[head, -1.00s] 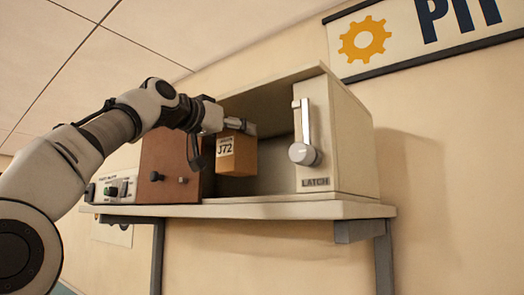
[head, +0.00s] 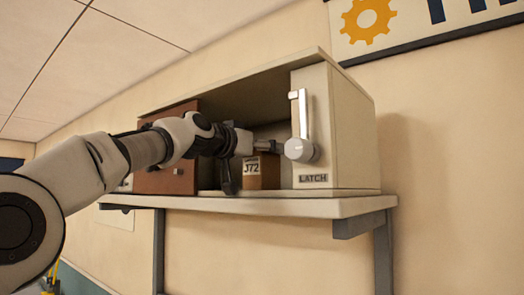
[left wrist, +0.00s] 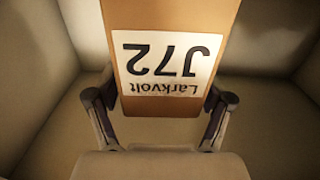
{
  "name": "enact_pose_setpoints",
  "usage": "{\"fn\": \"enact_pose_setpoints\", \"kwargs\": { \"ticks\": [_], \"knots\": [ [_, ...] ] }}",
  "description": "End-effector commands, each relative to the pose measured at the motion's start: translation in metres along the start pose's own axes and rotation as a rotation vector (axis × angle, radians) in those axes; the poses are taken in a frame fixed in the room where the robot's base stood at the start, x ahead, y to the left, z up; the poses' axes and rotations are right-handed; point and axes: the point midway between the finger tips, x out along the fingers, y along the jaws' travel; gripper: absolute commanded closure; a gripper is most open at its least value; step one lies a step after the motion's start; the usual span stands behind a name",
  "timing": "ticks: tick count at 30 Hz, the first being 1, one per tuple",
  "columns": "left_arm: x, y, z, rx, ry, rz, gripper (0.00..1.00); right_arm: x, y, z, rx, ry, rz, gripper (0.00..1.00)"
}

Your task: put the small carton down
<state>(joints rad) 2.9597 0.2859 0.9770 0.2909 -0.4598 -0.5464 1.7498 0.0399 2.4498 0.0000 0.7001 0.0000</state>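The small carton (head: 262,172) is brown with a white label reading J72. It is upright inside the open cabinet, low near the cabinet floor; I cannot tell whether its base touches the floor. My left gripper (head: 267,147) reaches into the cabinet at the carton's top. In the left wrist view the carton (left wrist: 170,95) sits between the two fingers of the left gripper (left wrist: 160,105), which press against its sides. The label shows upside down there. My right gripper is not in view.
The cabinet (head: 345,130) stands on a wall shelf (head: 300,206). Its right front panel (head: 311,125) carries a pale handle with a round knob (head: 300,149) and a LATCH label, close to the carton's right. A brown panel (head: 170,178) is at the left, partly behind my arm.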

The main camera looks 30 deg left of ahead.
Motion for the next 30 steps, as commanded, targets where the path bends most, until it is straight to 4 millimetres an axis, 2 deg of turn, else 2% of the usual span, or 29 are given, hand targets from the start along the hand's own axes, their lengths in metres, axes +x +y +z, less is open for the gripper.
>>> {"fn": "enact_pose_setpoints", "kwargs": {
  "ticks": [10, 16, 20, 24, 27, 30],
  "knots": [
    [-0.001, 0.000, -0.004, 0.000, 0.001, 0.000, 0.15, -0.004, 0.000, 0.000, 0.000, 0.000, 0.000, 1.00],
    [-0.014, 0.000, 0.007, 0.003, 0.006, 0.003, 0.15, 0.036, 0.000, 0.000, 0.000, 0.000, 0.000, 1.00],
    [-0.033, 0.001, 0.011, 0.003, 0.005, -0.001, 0.15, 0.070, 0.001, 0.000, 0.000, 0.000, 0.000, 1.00],
    [-0.074, 0.000, 0.009, 0.002, 0.008, -0.001, 0.15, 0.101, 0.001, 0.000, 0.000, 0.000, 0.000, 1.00],
    [-0.098, 0.000, 0.005, 0.001, 0.006, -0.002, 0.15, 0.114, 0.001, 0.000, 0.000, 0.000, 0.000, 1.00],
    [-0.113, 0.000, 0.001, 0.000, 0.003, -0.001, 0.15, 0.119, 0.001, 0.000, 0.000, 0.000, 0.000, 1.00]
  ]
}}
